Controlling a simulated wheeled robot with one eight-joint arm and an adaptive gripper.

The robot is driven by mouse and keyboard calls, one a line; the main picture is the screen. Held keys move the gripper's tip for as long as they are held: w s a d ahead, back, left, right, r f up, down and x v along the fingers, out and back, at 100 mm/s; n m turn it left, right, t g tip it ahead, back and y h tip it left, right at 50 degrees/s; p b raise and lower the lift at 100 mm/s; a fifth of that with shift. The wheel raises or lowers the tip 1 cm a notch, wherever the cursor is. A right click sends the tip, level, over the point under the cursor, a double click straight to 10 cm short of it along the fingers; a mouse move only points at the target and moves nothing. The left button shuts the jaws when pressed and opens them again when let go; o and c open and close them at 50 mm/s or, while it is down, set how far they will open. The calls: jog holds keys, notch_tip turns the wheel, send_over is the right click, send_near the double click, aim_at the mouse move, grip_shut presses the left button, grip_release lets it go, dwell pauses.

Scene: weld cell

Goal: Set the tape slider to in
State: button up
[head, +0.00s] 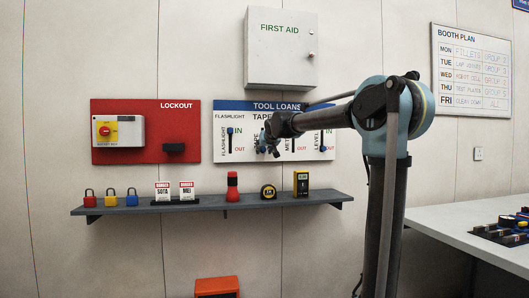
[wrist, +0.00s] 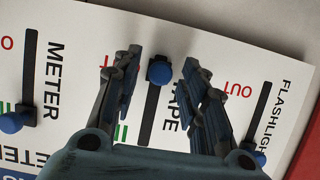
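The tape slider on the tool loans board (head: 232,106) has a blue knob (wrist: 160,72) on a dark upright slot (wrist: 149,115). In the wrist view the knob sits at the slot's top end, on the side of the red OUT marks; green IN marks lie at the other end. My gripper (wrist: 160,64) is open, with one finger on each side of the knob and a visible gap to both. In the head view my gripper (head: 266,142) is at the board and hides most of the tape slider. Contact in depth cannot be told.
The meter knob (wrist: 12,122) and flashlight knob (wrist: 259,159) sit at their IN ends on either side. A level slider (head: 323,149) is at the board's right. Below, a shelf (head: 140,207) holds padlocks, signs, a flashlight, tape and meter. A first aid cabinet (head: 282,55) hangs above.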

grip_shut()
notch_tip(320, 180, up, 9)
jog(key=shift+w+r, duration=0.1)
jog(key=shift+r, duration=0.1)
dwell(0.5)
grip_release()
jog(key=v, duration=1.2)
jog(key=shift+d+f, duration=0.1)
jog(key=shift+f, duration=0.05)
dwell(0.3)
